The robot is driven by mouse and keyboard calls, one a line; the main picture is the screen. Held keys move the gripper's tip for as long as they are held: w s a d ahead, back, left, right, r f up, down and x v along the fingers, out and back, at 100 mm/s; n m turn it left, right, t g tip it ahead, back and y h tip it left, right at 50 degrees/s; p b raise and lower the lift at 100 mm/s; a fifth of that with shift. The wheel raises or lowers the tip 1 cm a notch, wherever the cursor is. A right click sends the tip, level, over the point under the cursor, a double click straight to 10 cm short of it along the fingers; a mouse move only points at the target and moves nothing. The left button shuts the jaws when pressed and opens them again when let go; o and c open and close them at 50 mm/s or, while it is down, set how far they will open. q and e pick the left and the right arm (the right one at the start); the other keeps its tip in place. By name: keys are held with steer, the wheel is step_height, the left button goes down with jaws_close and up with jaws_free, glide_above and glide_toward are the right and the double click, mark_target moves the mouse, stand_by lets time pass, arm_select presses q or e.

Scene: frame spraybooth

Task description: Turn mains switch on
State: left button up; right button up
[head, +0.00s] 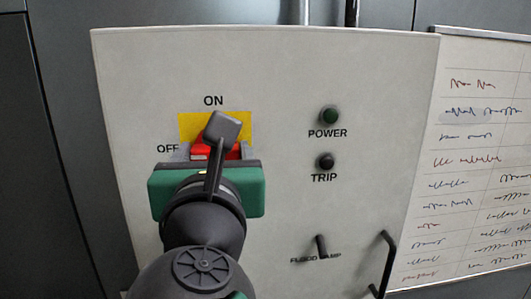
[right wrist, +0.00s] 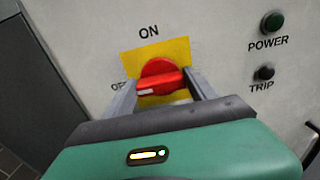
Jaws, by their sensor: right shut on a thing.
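The red mains switch knob (head: 199,153) sits on a yellow plate (head: 190,121) on the pale cabinet front, with ON printed above and OFF at its left. In the right wrist view the knob (right wrist: 158,75) has its handle lying nearly level, its white mark at the left end by OFF. My right gripper (head: 214,155) is at the switch, shut on the knob's handle with one finger at each end. The green gripper body and a dark grey part of my wrist hide much of the knob in the head view. My left gripper is not in view.
A dark green POWER lamp (head: 329,116) and a black TRIP button (head: 325,161) are right of the switch. A small black lever (head: 320,246) and a black handle (head: 387,262) are lower right. A written board (head: 480,150) stands at the right.

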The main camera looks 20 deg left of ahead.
steer(key=shift+f, duration=0.2)
steer(key=shift+w+d+f+m+b, duration=0.1)
steer(key=shift+m+b, duration=1.15)
steer(key=shift+m, duration=1.7)
steer(key=shift+w+f+m+b, duration=0.15)
steer(key=shift+m+b, duration=1.1)
steer(key=shift+m, duration=1.65)
steer(key=shift+s+d+f+m+b, duration=0.1)
steer(key=shift+m+b, duration=1.15)
steer(key=shift+m, duration=2)
steer(key=o, duration=1.1)
steer(key=shift+o, duration=1.3)
steer(key=shift+w+a, duration=0.1)
steer(key=shift+w, duration=0.05)
steer(key=shift+w+a, duration=0.1)
steer(key=shift+w, duration=0.05)
